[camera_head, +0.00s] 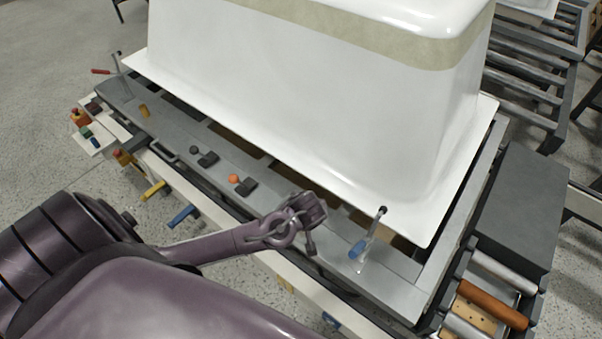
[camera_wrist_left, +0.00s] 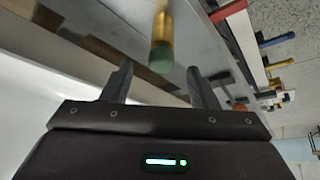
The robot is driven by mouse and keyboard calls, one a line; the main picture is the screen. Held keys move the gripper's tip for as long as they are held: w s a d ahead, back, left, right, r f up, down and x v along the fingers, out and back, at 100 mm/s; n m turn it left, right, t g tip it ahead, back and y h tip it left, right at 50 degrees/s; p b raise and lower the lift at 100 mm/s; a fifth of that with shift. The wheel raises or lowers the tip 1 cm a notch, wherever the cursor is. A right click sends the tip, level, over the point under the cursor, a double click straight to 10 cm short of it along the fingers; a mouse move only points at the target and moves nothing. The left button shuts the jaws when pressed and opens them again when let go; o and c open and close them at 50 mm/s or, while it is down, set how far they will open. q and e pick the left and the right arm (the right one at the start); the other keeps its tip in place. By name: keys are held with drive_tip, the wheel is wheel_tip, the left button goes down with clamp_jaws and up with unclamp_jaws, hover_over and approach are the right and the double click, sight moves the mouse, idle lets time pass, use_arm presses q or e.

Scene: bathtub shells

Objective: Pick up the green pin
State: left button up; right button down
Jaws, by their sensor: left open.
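The green pin (camera_wrist_left: 161,48) shows in the left wrist view as a brass-coloured rod with a green end. The green end points toward my left gripper (camera_wrist_left: 160,76). The pin appears just past the gap between the two fingertips, and the fingers are apart with nothing between them. In the head view my left gripper (camera_head: 312,212) hangs over the front rail of the grey frame, and I cannot make out the pin there. My right gripper is in neither view.
A large white tub shell (camera_head: 310,110) stands upside down on the grey frame (camera_head: 225,165).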

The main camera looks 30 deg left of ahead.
use_arm(q)
drive_tip(key=x, duration=0.6)
drive_tip(key=shift+a, duration=0.15)
drive_tip(key=c, duration=1.1)
